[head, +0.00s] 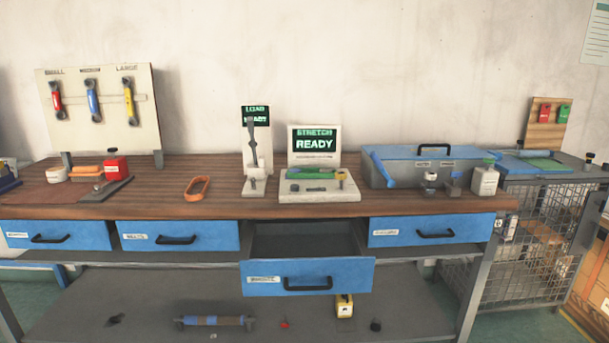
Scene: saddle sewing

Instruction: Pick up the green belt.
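A long, thin green piece (315,171), which looks like the green belt, lies across the top of the white stretch device (320,196) on the bench. A screen behind it reads "STRETCH READY". Its details are too small to tell. An orange loop (197,187), like a belt of another colour, lies flat on the bench to the left. My gripper is not in view.
The wooden bench (228,208) has an open, empty-looking middle drawer (308,276) jutting forward. A white lever device (255,187) stands just left of the stretch device. A blue-grey box (430,165) is to the right. Bench space around the orange loop is clear.

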